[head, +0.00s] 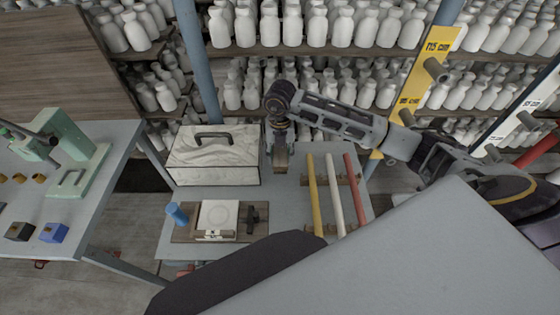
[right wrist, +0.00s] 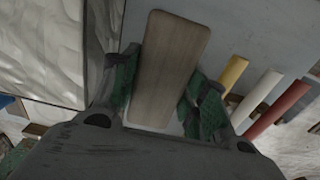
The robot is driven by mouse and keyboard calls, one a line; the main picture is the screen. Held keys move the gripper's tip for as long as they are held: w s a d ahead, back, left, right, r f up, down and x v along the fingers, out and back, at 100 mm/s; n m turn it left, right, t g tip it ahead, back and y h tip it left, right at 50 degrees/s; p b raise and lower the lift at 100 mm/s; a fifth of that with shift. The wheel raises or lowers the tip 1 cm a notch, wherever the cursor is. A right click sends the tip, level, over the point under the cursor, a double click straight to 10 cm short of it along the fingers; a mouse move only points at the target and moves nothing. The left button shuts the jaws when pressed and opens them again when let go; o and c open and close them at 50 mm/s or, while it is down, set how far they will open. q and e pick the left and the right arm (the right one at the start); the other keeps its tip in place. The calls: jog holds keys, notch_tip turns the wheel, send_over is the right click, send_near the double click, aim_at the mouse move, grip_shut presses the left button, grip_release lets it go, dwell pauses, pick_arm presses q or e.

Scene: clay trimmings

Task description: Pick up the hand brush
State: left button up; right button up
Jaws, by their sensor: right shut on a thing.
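The hand brush shows in the right wrist view as a flat wooden block (right wrist: 170,62) between the two green-padded fingers of my right gripper (right wrist: 163,82). In the head view the brush (head: 281,161) is a small brown piece under my right gripper (head: 280,143), beside the marbled box. My right gripper is shut on the brush. The brush's bristles are hidden, and I cannot tell whether it touches the table. My left gripper is not in view.
A marbled box (head: 213,160) with a dark handle stands close left of the brush. Yellow (head: 314,195), white (head: 335,195) and red (head: 355,188) rods lie to the right. A board (head: 186,236) with a white block is in front. Bottle shelves (head: 300,50) stand behind.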

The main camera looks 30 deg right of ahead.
aim_at(280, 152)
jog(key=shift+r, duration=1.6)
jog(key=o, duration=0.5)
jog(key=c, duration=0.3)
jog(key=shift+c, duration=0.2)
